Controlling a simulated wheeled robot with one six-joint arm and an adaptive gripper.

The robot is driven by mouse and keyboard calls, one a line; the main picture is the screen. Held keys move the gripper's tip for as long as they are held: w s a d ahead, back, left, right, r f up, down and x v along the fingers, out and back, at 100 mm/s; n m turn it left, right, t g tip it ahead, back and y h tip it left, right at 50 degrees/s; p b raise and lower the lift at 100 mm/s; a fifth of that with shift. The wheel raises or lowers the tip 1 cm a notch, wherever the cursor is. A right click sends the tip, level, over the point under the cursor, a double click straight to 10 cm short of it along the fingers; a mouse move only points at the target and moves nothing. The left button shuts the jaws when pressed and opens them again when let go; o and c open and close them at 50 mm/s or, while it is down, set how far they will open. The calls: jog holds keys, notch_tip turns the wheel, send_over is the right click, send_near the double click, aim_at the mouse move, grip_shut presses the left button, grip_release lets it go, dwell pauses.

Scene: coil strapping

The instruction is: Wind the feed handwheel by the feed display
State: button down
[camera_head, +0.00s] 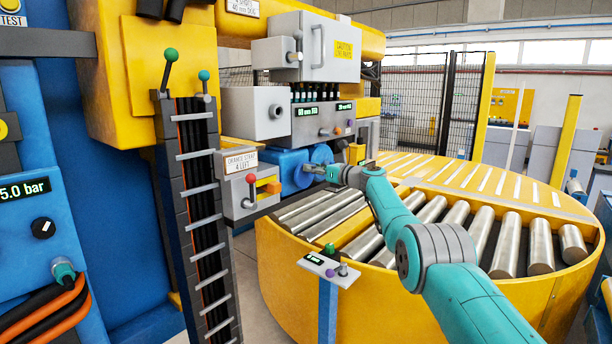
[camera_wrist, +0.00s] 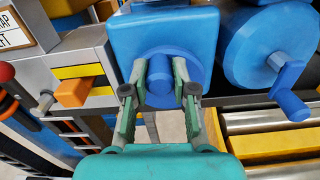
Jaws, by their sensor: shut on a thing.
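In the wrist view a blue housing (camera_wrist: 130,35) carries a round blue disc with a thick blue hub (camera_wrist: 160,80) at its centre. My gripper (camera_wrist: 160,92) has one finger on each side of this hub and is shut on it. To the right is a larger blue wheel (camera_wrist: 255,45) with a blue crank handle (camera_wrist: 288,90), apart from my fingers. In the head view my gripper (camera_head: 316,169) reaches the blue housing (camera_head: 288,172); the fingers and hub are small there. Two green displays (camera_head: 307,112) (camera_head: 344,106) sit on the grey panel above. Their labels are too small to read surely.
A grey box with a red-knobbed lever (camera_head: 250,180) and an orange block stands left of the housing. A yellow roller turntable (camera_head: 300,270) lies below and right. A small grey pedestal panel (camera_head: 330,268) stands in front. A black cable ladder (camera_head: 200,200) rises at left.

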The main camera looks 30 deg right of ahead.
dwell(0.3)
jog(key=n, duration=0.1)
jog(key=a+n, duration=0.1)
jog(key=n, duration=0.2)
jog(key=shift+s+a+f+n, duration=0.15)
jog(key=shift+s+f+n, duration=0.1)
jog(key=shift+n, duration=0.15)
jog(key=shift+a+f+n, duration=0.2)
jog(key=shift+a+n, duration=0.05)
jog(key=shift+n, duration=0.65)
jog(key=n, duration=0.3)
jog(key=shift+s+a+f, duration=0.15)
jog(key=shift+a+f, duration=0.1)
jog(key=shift+f, duration=0.1)
